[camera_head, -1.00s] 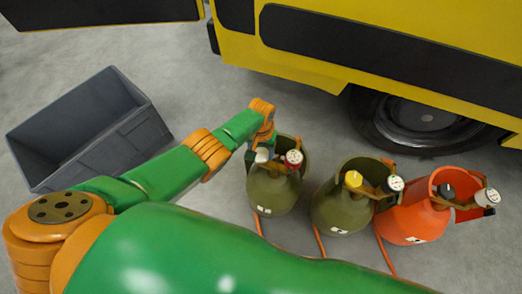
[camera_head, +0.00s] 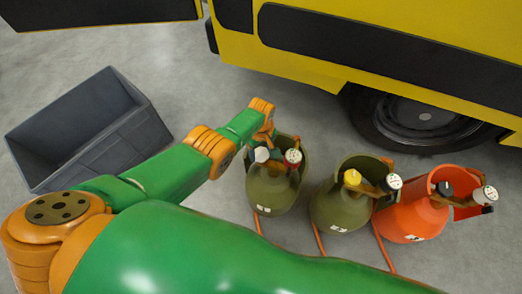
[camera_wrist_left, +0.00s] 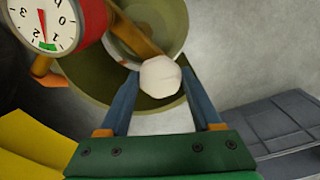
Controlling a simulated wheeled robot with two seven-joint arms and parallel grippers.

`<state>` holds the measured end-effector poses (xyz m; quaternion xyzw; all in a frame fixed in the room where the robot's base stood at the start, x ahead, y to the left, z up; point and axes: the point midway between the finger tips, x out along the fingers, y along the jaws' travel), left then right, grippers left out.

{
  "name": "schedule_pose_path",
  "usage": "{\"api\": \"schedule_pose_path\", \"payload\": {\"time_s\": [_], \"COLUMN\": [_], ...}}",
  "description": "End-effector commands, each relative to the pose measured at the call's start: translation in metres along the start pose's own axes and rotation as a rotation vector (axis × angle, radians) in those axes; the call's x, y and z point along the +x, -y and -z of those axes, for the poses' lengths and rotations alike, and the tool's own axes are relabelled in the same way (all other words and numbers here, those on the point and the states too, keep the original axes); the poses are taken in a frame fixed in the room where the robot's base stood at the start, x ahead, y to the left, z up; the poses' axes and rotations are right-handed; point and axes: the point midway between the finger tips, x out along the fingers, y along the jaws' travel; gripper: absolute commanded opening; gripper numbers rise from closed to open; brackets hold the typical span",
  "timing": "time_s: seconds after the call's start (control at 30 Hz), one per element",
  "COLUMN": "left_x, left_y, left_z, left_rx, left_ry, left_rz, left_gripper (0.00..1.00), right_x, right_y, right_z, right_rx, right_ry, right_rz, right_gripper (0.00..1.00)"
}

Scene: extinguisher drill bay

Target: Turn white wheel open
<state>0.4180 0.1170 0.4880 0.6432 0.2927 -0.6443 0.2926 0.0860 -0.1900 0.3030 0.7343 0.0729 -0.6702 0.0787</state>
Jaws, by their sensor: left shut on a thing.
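The white wheel (camera_head: 262,154) sits on top of the leftmost olive extinguisher (camera_head: 271,192). In the left wrist view the white wheel (camera_wrist_left: 160,77) is a pale faceted knob between the fingertips. My left gripper (camera_wrist_left: 161,92) is shut on it, with one blue-grey finger on each side. In the head view the gripper is mostly hidden behind the wrist and wheel. A red-rimmed gauge (camera_head: 294,157) stands beside the wheel. The gauge's dial (camera_wrist_left: 43,22) shows at the wrist view's upper left, its needle toward a green mark. My right gripper is out of view.
A second olive extinguisher (camera_head: 338,208) with a yellow wheel (camera_head: 352,178) and an orange extinguisher (camera_head: 408,216) with a black wheel (camera_head: 445,188) stand to the right. A grey crate (camera_head: 112,140) stands left. A yellow vehicle (camera_head: 300,65) is behind. Grey floor is clear between.

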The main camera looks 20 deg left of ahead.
Motion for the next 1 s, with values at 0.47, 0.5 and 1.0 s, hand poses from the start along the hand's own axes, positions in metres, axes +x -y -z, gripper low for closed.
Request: {"api": "schedule_pose_path", "payload": {"time_s": [0.47,0.5,1.0], "left_x": [-0.0008,-0.0008,-0.0005], "left_y": [-0.0006,-0.0006,-0.0005], "left_z": [0.0012,0.0013,0.0008], "left_rx": [-0.068,-0.068,-0.067], "left_ry": [-0.004,-0.004,-0.002], "left_rz": [-0.001,-0.001,-0.001], "left_gripper": [0.09,0.09,0.95], "right_x": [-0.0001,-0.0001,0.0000], "right_y": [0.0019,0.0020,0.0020], "right_z": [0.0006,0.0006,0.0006], "right_rx": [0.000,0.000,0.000], "right_ry": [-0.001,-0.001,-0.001], "right_rz": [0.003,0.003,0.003], "right_gripper": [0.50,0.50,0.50]}}
